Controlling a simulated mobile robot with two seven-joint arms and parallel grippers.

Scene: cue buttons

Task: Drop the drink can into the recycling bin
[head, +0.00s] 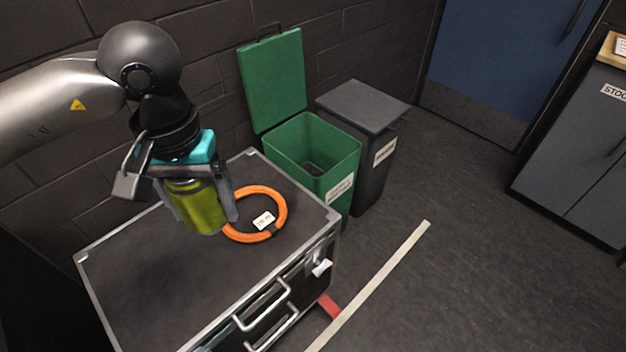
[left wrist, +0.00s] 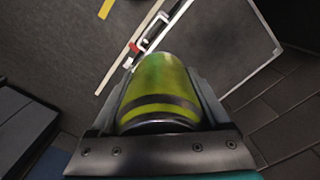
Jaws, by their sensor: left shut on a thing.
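A yellow-green drink can (head: 196,205) is held between the fingers of my left gripper (head: 203,212). The can is above the dark case top, close to an orange ring, and hangs roughly upright with a slight tilt. In the left wrist view the can (left wrist: 160,88) sits between both fingers, with a dark band near its end. The green recycling bin (head: 338,163) stands right of the case, its lid (head: 273,82) raised and its inside looking empty. The label on its front is too small to read. My right gripper is in neither view.
A dark case (head: 140,280) with metal edges and front handles stands below the gripper. An orange ring (head: 281,212) with a white tag lies on it. A closed grey bin (head: 368,105) stands right of the green one. Open floor (head: 450,270) lies to the right.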

